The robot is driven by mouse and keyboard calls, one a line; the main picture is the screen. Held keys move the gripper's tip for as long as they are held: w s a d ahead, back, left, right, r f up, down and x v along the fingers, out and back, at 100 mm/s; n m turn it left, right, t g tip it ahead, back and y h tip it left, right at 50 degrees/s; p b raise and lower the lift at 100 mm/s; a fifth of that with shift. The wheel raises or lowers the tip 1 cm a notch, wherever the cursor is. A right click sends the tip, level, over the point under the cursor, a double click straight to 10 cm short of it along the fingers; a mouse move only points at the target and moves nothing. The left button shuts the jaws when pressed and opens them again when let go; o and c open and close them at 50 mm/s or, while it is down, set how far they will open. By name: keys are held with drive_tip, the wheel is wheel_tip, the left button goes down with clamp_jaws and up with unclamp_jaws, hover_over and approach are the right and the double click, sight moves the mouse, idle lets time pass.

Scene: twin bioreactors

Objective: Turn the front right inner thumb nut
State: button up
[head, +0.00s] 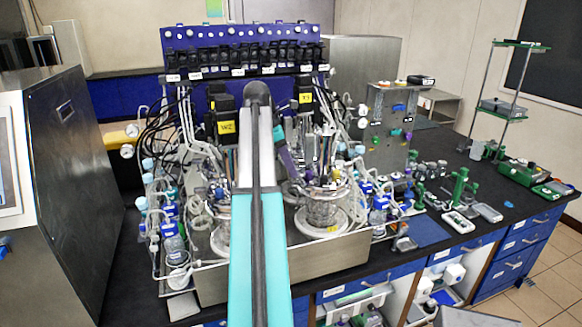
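Two bioreactors stand side by side in a metal tray (345,256) on the black bench. The right glass vessel (322,212) stands on a white round base, with a crowded metal head plate (326,184) full of tubes and fittings. The left vessel (221,236) is largely hidden behind my teal and white arm. Thumb nuts on the head plates are too small to tell apart, so I cannot single out the front right inner one. My arm reaches up between the two vessels. I cannot make out my gripper; the arm and the clutter hide that area.
Black motor units labelled W2 (226,126) and Y3 (305,97) hang above the vessels. A blue pump panel (240,36) stands behind. Tubing and small bottles crowd both sides. A dark metal cabinet (75,190) is at left. Green stands (460,188) and instruments occupy the right bench.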

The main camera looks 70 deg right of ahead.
drive_tip(key=v, duration=0.7)
idle(0.6)
drive_tip(key=shift+s+r, duration=0.1)
drive_tip(key=shift+s, duration=0.05)
